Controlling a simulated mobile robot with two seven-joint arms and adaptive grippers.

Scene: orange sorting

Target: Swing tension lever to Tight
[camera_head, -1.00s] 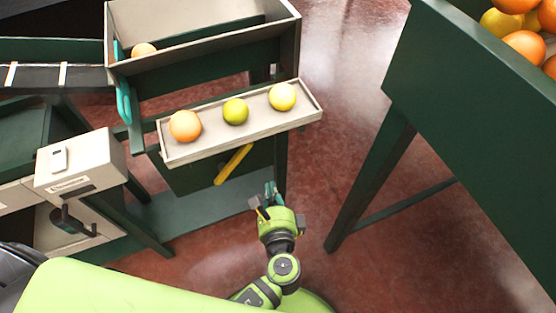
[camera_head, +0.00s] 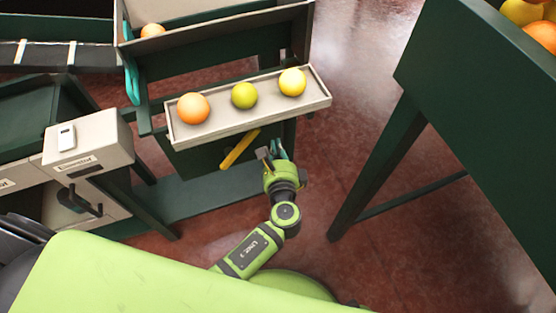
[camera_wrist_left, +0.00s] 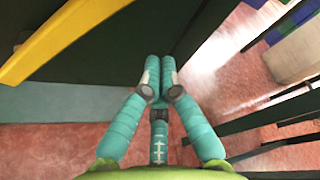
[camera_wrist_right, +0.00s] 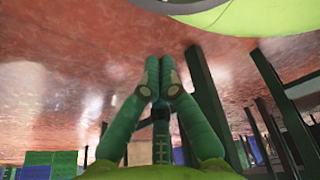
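The tension lever looks to be the yellow bar (camera_head: 240,148) under the front edge of the fruit tray, slanting from lower left to upper right. Its yellow arm (camera_wrist_left: 62,35) also crosses the upper left of the left wrist view. No Tight marking is readable. My left gripper (camera_head: 272,153) is just right of the lever and apart from it. Its teal fingers (camera_wrist_left: 160,72) meet at the tips with nothing between them. My right gripper (camera_wrist_right: 159,72) shows only in its own wrist view, fingers together and empty, over the floor.
The grey tray (camera_head: 215,130) above the lever holds an orange, a green fruit and a yellow fruit. A white box (camera_head: 100,150) with a dark handle stands at left. A large green bin (camera_head: 470,100) on legs stands at right.

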